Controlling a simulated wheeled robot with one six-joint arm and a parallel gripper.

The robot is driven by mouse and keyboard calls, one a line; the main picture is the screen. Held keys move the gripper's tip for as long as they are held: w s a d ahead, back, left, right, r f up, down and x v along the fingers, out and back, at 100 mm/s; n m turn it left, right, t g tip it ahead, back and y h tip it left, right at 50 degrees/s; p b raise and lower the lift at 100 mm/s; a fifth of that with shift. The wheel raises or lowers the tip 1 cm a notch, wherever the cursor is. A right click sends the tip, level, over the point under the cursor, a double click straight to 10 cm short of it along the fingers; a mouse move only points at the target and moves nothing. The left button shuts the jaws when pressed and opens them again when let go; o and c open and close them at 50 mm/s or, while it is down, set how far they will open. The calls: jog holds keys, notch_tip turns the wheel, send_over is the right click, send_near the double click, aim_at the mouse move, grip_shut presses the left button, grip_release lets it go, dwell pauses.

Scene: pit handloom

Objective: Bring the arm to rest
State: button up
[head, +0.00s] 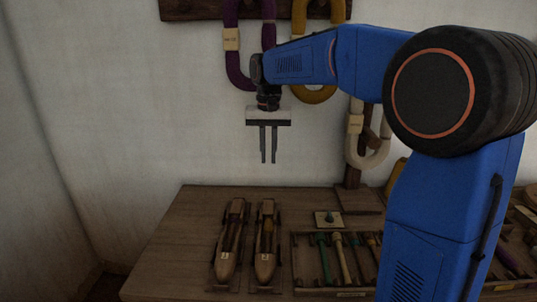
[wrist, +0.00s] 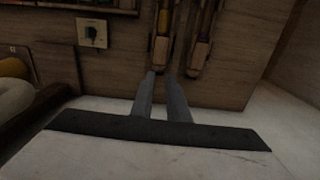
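My gripper (head: 268,160) hangs in the air above the wooden table, in front of the white wall, with its fingers pointing down. Its two fingers stand a little apart with nothing between them. In the wrist view the gripper (wrist: 160,76) also shows empty, with a narrow gap between the fingertips. My blue arm reaches in from the right of the head view, its upper part bent over to the left. It hides part of the table's right side and the wall behind it.
Two wooden shuttles (head: 229,245) (head: 265,245) lie on the table (head: 185,235) below my gripper. A tray (head: 297,270) of coloured bobbins and a small plate with a peg (head: 328,219) are to their right. Purple (head: 232,65), mustard (head: 300,15) and cream (head: 368,160) hanks hang behind my arm.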

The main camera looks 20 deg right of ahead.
jog(key=s+d+f+n+t, duration=0.1)
jog(key=s+d, duration=0.1)
jog(key=s, duration=0.7)
jog(key=s+d+f+n+t, duration=0.1)
jog(key=s+d, duration=0.2)
jog(key=s, duration=0.6)
jog(key=s+d+f+n+t, duration=0.1)
jog(key=s+f, duration=0.4)
jog(key=s, duration=0.2)
jog(key=s+d+f+t, duration=0.1)
jog(key=s+f, duration=0.4)
jog(key=s, duration=0.3)
jog(key=shift+s+n+t, duration=0.25)
jog(key=shift+n+t, duration=0.15)
jog(key=shift+f, duration=0.1)
